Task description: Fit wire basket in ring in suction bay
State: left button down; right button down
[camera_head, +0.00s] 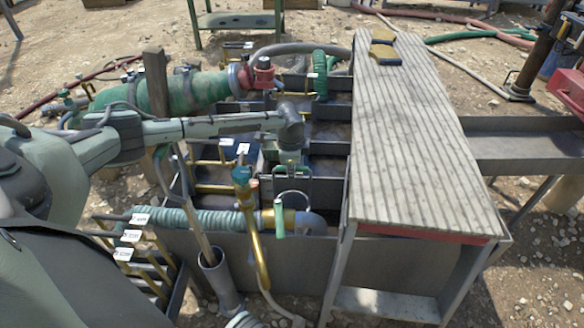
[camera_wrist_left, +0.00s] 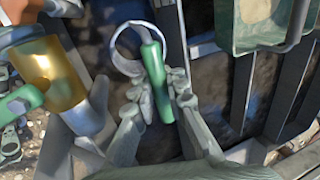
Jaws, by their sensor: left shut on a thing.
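My left gripper (camera_head: 290,178) points down over the tank's front compartment. In the left wrist view its two fingers (camera_wrist_left: 160,95) stand on either side of a green handle and are shut on it. The handle joins a thin pale hoop; I take this piece for the wire basket (camera_head: 280,222), and its handle also shows in the wrist view (camera_wrist_left: 154,75). Any mesh below the hoop is too small to make out. The basket is over the dark bay beside a grey pipe elbow (camera_head: 310,224). The seating ring cannot be told apart. My right gripper is out of view.
A brass coupling (camera_head: 267,218) and ribbed green hose (camera_head: 190,219) lie left of the basket. A brass pipe (camera_head: 255,240) rises at the front. Dark metal dividers stand behind. A slatted deck (camera_head: 415,140) covers the tank's right side, bearing a yellow-and-black item (camera_head: 384,50).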

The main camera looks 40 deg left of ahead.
pick_arm(q)
jog(key=shift+s+d+f, duration=0.15)
jog(key=shift+s+f, duration=0.1)
jog(key=shift+f, duration=0.2)
jog(key=shift+s+d+f, duration=0.15)
jog(key=shift+s+f, duration=0.05)
jog(key=shift+f, duration=0.2)
jog(key=c, duration=1.5)
grip_release()
jog(key=shift+o, duration=0.2)
jog(key=w+a+v, duration=0.1)
jog(key=v, duration=0.8)
jog(key=shift+d+r, duration=0.15)
jog(key=shift+r, duration=0.1)
